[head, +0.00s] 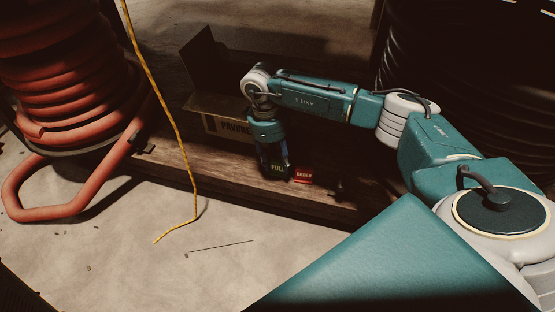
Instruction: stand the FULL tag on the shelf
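The FULL tag (278,169) is a small dark green piece with pale lettering, low over the wooden shelf (335,203). My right gripper (274,168) points straight down, with its dark fingers close on both sides of the tag, and looks shut on it. The tag's lower edge is at about the level of the shelf top; I cannot tell whether it touches. My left gripper is not in view.
A small red tag (303,174) stands just right of the gripper. A yellow cord (176,128) hangs in front of the shelf. Red hose coils (70,85) are at left, black coils (470,70) at right.

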